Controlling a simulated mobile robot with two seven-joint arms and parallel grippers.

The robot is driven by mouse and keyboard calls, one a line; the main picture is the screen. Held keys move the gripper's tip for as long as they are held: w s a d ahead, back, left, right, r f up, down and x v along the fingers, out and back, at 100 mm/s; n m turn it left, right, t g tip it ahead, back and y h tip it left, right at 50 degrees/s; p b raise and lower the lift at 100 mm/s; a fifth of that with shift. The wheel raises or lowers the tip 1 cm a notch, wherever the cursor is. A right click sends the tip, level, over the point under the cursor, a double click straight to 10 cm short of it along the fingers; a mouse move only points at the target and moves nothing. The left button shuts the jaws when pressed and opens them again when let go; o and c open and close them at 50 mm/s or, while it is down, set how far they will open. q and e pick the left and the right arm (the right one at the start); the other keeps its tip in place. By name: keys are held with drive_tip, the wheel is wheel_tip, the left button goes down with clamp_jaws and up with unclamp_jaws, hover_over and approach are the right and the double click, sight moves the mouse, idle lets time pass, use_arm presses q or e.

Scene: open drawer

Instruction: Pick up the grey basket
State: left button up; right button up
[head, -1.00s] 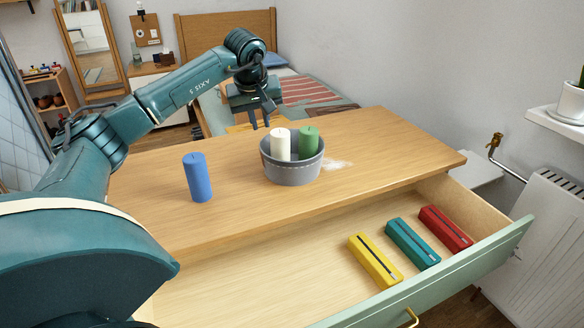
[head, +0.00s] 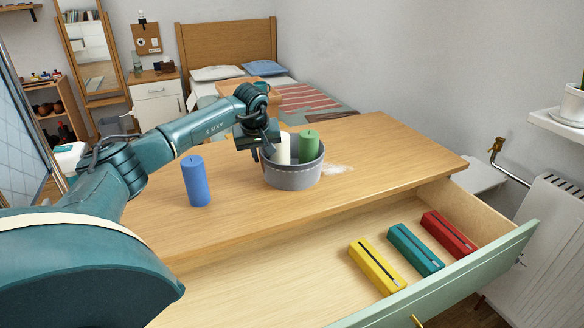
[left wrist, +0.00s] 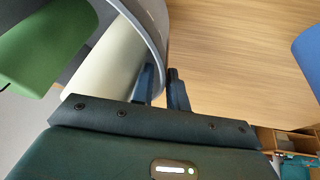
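The grey basket (head: 292,176) stands on the wooden table with a white candle (head: 282,148) and a green candle (head: 308,147) in it. In the left wrist view its curved rim (left wrist: 142,32) runs down between my left fingertips. My left gripper (head: 267,149) is at the basket's left rim, one finger inside and one outside. In the left wrist view the fingers (left wrist: 161,84) are close together with the wall between them, so it looks shut on the rim. The fingertips are partly hidden in the head view. My right gripper is not in view.
A blue candle (head: 197,181) stands on the table (head: 390,150) left of the basket. In front, the open drawer (head: 250,285) holds a yellow (head: 376,266), a teal (head: 416,249) and a red (head: 446,231) box.

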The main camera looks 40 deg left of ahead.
use_arm(q)
drive_tip(key=shift+f, duration=0.15)
drive_tip(key=shift+c, duration=0.5)
clamp_jaws()
drive_tip(key=shift+w, duration=0.1)
